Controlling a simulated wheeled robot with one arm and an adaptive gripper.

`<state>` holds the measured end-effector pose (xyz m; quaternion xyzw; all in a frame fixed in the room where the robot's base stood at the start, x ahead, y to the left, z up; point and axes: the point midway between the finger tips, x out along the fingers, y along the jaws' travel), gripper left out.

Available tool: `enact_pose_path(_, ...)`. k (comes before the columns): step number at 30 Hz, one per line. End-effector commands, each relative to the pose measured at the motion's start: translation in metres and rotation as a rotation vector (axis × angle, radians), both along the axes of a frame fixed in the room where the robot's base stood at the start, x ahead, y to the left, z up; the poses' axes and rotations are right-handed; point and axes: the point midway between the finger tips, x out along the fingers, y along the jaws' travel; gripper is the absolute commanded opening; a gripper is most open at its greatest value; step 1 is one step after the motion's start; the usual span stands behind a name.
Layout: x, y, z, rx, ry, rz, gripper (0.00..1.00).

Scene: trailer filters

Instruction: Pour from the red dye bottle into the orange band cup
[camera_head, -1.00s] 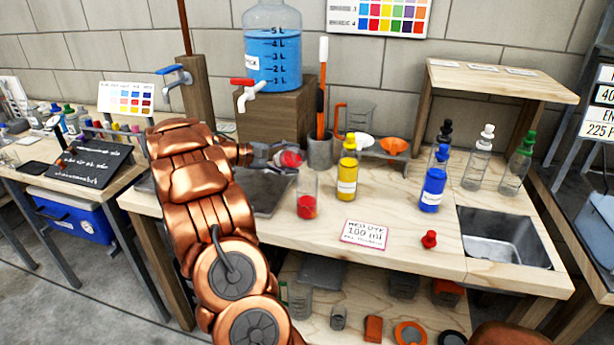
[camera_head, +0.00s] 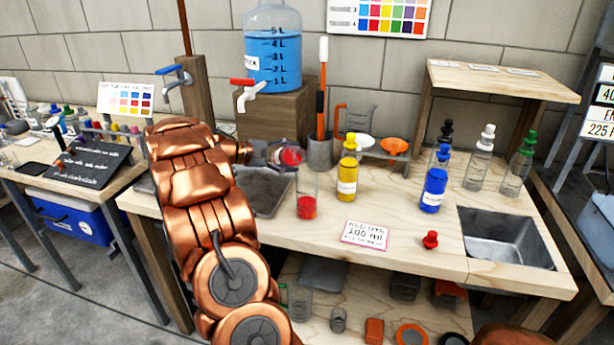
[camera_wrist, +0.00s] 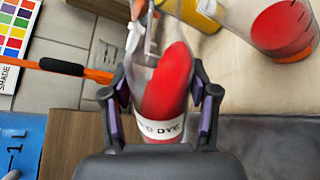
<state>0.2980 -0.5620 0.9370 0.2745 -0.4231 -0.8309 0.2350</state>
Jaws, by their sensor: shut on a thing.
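My gripper (camera_head: 280,152) is shut around the red dye bottle (camera_head: 292,157), a clear bottle with red liquid and a white label. The wrist view shows the bottle (camera_wrist: 166,95) between both fingers (camera_wrist: 162,108), its label partly readable, its liquid surface slanted to the bottle. The bottle is held tilted above the worktop, by the rim of a clear cup (camera_head: 307,205) with red liquid in its bottom. That cup also shows in the wrist view (camera_wrist: 283,28). Whether liquid is flowing cannot be told.
A yellow bottle (camera_head: 347,180) stands close right of the cup, and a blue bottle (camera_head: 434,190) farther right. A red cap (camera_head: 430,240) and a card (camera_head: 366,233) lie in front. A grey tray (camera_head: 265,197) and a water jug (camera_head: 272,60) are near my gripper.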

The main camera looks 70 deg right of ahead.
Motion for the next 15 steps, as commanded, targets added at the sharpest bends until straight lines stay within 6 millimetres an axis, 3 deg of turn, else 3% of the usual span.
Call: enact_pose_path(15, 0.0007, -0.0006, 0.0026, -0.022, -0.024, 0.0, 0.08)
